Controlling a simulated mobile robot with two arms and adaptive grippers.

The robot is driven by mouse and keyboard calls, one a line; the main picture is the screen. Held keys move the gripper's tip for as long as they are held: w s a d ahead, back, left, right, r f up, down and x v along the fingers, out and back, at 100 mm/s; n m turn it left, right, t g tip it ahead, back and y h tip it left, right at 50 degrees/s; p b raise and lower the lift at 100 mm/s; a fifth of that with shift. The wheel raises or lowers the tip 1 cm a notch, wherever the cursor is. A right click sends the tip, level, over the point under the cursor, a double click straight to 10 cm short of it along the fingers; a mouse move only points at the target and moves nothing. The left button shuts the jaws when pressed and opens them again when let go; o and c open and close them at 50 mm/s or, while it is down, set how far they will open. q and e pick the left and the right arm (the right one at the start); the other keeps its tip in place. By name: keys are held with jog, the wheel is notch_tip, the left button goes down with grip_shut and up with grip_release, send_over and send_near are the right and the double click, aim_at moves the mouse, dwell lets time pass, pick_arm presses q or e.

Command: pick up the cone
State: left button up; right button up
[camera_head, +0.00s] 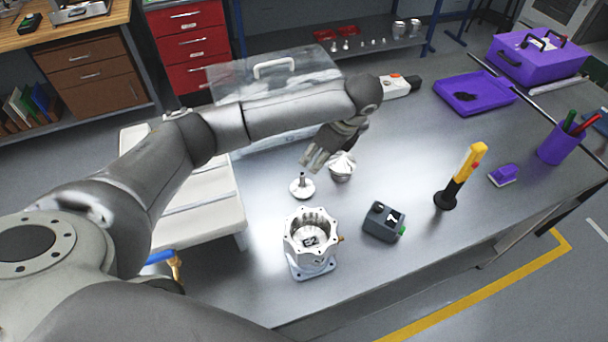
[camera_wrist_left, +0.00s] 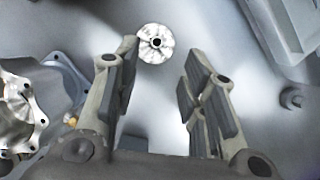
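The cone (camera_head: 341,165), a bright metal part with a ribbed, pointed body, stands on the grey table in the head view. My left gripper (camera_head: 315,158) is just left of it, pointing down, and seems to overlap its edge; contact cannot be told. In the left wrist view the left gripper (camera_wrist_left: 163,55) is open, its fingers wide apart with nothing between them. A round fluted metal part (camera_wrist_left: 156,43) lies beyond the fingertips; whether it is the cone or the neighbouring stemmed disc (camera_head: 302,187) I cannot tell. My right gripper is not in view.
An open metal housing (camera_head: 310,245) stands nearer me, with a dark grey box (camera_head: 383,221) right of it. A yellow-and-black tool (camera_head: 460,178) stands upright farther right. A clear-lidded case (camera_head: 275,75) is behind. The table's front right is clear.

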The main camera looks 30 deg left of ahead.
aim_at(302, 174)
pick_arm(q)
jog(key=x, duration=0.3)
jog(key=p+x, duration=0.1)
jog(key=x, duration=0.1)
jog(key=shift+s+a, duration=0.1)
jog(key=shift+s, duration=0.15)
jog(key=p+x, duration=0.2)
jog(key=x, duration=0.2)
jog(key=shift+f, duration=0.55)
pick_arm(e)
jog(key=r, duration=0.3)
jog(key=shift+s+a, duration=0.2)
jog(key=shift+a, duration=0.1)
pick_arm(q)
jog(key=shift+c, duration=0.4)
jog(key=c, duration=0.7)
grip_shut()
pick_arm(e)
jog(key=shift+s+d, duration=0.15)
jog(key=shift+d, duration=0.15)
